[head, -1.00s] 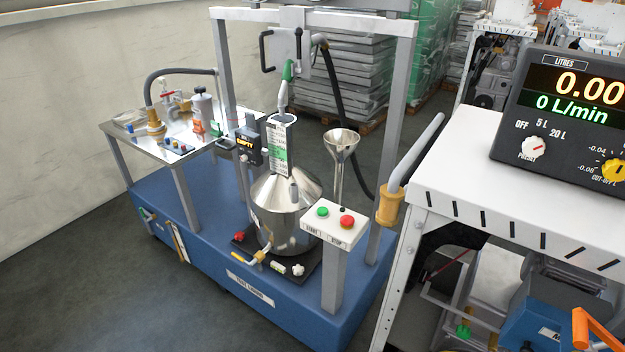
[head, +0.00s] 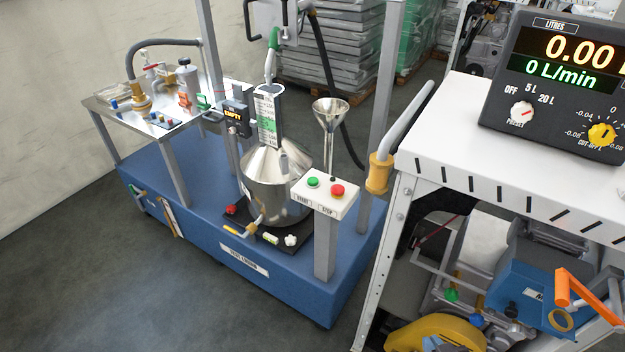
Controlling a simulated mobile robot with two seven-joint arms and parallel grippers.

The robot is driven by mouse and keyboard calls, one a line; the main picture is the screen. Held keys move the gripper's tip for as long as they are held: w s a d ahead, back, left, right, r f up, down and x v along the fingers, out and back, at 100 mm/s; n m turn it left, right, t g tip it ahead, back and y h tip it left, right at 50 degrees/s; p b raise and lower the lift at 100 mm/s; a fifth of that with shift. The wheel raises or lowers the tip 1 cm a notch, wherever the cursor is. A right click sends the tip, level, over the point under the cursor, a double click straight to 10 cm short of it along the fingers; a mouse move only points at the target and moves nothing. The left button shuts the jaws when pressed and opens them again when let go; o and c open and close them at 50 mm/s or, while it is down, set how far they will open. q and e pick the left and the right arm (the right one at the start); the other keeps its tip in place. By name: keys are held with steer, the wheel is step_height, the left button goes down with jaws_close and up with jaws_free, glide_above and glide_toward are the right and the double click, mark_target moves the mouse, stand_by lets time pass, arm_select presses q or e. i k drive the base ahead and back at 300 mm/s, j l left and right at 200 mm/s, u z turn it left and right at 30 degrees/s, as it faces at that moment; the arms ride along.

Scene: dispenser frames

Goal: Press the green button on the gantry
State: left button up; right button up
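The green button (head: 313,182) sits on top of a white control box (head: 322,201) marked START and STOP. A red button (head: 337,190) is just to its right. The box stands on a grey post at the front of the gantry (head: 376,100), whose grey uprights rise from a blue base. The button's top is in plain sight, with nothing over it. I cannot make out either gripper in the head view.
A steel vessel (head: 268,190) and a funnel (head: 331,112) stand close behind the box. At right, a white bench (head: 450,140) carries a dispenser display (head: 560,75) reading 0 L/min, with machinery below. Dark floor (head: 150,290) is clear in front of the blue base.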

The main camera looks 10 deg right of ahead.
mark_target(312, 181)
steer(key=i+j+z, duration=0.1)
steer(key=z, duration=0.35)
steer(key=i+j+z, duration=0.1)
steer(key=j+z, duration=0.3)
steer(key=i+j+z, duration=0.2)
steer(key=j, duration=0.2)
steer(key=j+z, duration=0.2)
steer(key=j, duration=0.15)
steer(key=j+z, duration=0.1)
steer(key=j, duration=1.55)
steer(key=i, duration=0.05)
